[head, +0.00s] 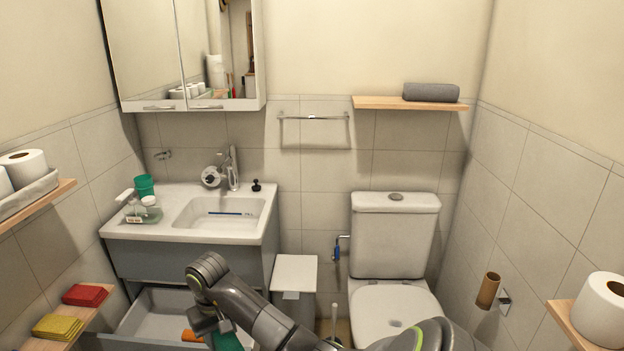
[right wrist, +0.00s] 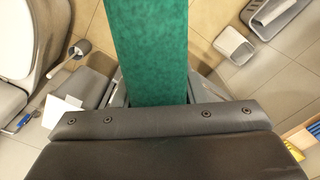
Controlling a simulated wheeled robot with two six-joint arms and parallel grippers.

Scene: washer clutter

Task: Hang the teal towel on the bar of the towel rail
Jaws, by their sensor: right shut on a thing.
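The teal towel (head: 229,343) hangs from my right gripper (head: 212,328) at the bottom of the head view. In the right wrist view the towel (right wrist: 149,50) is a folded teal strip running up from the jaws, which are shut on it. The towel rail (head: 314,117) is a thin metal bar on the tiled back wall, between the mirror cabinet and the wooden shelf. Its bar is bare. My gripper is well below it and to its left, in front of the vanity. My left gripper is not in view.
The sink (head: 222,213) holds a dark thin item, with a green cup (head: 145,186) beside it. The vanity drawer (head: 165,311) is pulled out. A bin (head: 294,275) and toilet (head: 394,240) stand to the right. The wall around the rail is clear.

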